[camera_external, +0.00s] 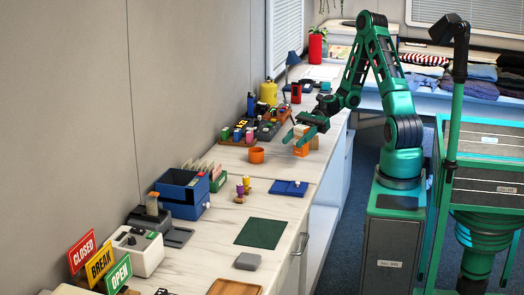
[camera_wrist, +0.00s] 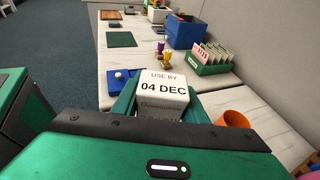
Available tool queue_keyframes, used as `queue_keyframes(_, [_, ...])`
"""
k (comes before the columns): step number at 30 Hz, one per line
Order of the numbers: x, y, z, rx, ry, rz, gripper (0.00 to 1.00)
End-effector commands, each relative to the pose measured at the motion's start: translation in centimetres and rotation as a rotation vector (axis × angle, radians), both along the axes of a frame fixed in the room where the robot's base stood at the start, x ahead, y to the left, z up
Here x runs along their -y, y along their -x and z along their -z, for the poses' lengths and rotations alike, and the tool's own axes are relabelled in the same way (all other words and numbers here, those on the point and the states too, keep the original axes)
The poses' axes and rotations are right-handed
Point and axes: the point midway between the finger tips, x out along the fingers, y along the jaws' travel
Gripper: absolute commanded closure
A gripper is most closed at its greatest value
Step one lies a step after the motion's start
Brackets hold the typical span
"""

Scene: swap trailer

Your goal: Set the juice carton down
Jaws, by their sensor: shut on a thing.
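My gripper (camera_external: 303,132) is shut on the juice carton (camera_external: 301,148), over the counter near its right edge. The carton is orange and upright in the external view. In the wrist view the carton (camera_wrist: 162,88) shows its white top, marked "USE BY 04 DEC", between the green fingers (camera_wrist: 160,100). I cannot tell whether its base touches the counter. The fingers hide part of its sides.
An orange cup (camera_external: 257,155) stands left of the carton. A blue box (camera_external: 181,194) stands by the wall. Bare counter (camera_external: 285,170) lies between cup and tray.

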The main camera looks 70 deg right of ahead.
Motion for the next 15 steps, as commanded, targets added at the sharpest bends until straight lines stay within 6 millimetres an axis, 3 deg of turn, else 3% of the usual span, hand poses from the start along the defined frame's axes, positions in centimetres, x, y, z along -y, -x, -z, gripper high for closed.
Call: queue_keyframes(15, [0.0, 0.0, 4.9, -0.002, -0.003, 0.003, 0.89])
